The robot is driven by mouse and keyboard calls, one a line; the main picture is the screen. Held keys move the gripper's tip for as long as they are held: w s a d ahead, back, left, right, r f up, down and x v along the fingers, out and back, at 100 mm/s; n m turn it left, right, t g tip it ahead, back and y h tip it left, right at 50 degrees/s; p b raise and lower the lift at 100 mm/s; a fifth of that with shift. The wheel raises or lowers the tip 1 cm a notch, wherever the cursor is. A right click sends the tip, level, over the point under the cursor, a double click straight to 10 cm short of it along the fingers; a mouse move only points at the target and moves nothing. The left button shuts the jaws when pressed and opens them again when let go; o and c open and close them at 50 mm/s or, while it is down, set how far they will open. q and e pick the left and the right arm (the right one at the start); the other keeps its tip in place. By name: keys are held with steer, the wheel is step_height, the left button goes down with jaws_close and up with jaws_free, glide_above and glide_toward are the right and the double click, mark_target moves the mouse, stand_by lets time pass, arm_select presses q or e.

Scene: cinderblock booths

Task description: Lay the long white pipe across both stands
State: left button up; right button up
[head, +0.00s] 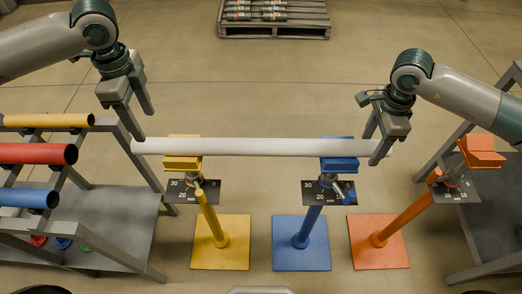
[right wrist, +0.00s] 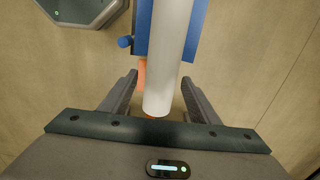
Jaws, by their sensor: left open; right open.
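The long white pipe (head: 255,147) lies level across the heads of the yellow stand (head: 183,163) and the blue stand (head: 339,163), with both ends overhanging. In the right wrist view the pipe (right wrist: 170,50) runs over the blue head (right wrist: 143,38). My left gripper (head: 145,126) is open above the pipe's left end, and seems clear of it. My right gripper (head: 371,148) is open around the right end. The right wrist view shows its two fingers (right wrist: 158,88) on either side of the pipe with gaps. The seats under the pipe are mostly hidden.
An orange stand (head: 481,151) stands empty at right, beside a grey frame (head: 462,255). A grey rack at left holds a yellow pipe (head: 48,121), a red pipe (head: 38,153) and a blue pipe (head: 28,198). A pallet (head: 274,31) lies at the back. Floor behind the stands is clear.

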arm_select(q)
steer(key=shift+r, duration=1.5)
arm_select(e)
steer(key=shift+r, duration=0.1)
step_height(320, 180, up, 12)
stand_by(0.8)
